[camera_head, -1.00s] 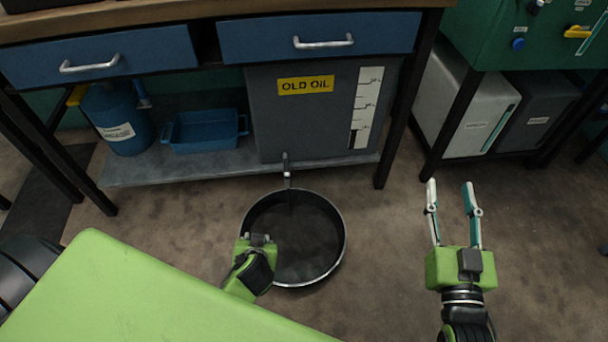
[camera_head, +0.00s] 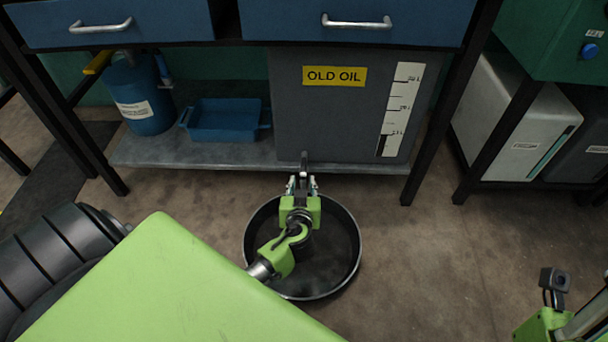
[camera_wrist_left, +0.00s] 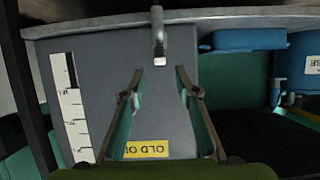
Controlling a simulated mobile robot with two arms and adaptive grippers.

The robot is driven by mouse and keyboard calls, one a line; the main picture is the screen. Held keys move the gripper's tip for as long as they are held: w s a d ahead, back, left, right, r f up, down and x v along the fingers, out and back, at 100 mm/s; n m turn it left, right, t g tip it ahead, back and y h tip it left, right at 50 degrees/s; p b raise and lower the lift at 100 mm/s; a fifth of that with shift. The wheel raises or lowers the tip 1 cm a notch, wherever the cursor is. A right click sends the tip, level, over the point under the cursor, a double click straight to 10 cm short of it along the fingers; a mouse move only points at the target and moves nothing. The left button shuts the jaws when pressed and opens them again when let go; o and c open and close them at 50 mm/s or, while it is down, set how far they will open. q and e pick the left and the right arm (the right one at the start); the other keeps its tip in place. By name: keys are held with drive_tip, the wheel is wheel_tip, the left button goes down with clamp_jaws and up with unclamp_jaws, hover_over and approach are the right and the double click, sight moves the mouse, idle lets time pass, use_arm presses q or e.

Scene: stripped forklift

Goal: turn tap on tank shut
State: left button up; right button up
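The grey tank (camera_head: 345,120) with the yellow OLD OIL label stands on the low shelf under the workbench. Its tap (camera_head: 304,163) sticks out at the bottom front, partly covered by my gripper in the head view. In the left wrist view the tap (camera_wrist_left: 158,35) shows at the top, just ahead of the fingers. My left gripper (camera_head: 302,183) is at the tap, above the black pan. In the wrist view its fingers (camera_wrist_left: 160,72) are apart with nothing between them. My right gripper is only partly in view at the lower right; its fingertips cannot be made out.
A round black pan (camera_head: 352,262) stands on the floor below the tap. A blue tray (camera_head: 223,122) and blue canister (camera_head: 142,98) share the shelf (camera_head: 200,156) to the left. Table legs flank the tank. The floor to the right of the pan is clear.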

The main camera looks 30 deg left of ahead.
sight(303, 173)
use_arm(q)
drive_tip(key=b+x, duration=0.2)
drive_tip(key=x, duration=0.5)
drive_tip(key=shift+w+f, duration=0.15)
clamp_jaws()
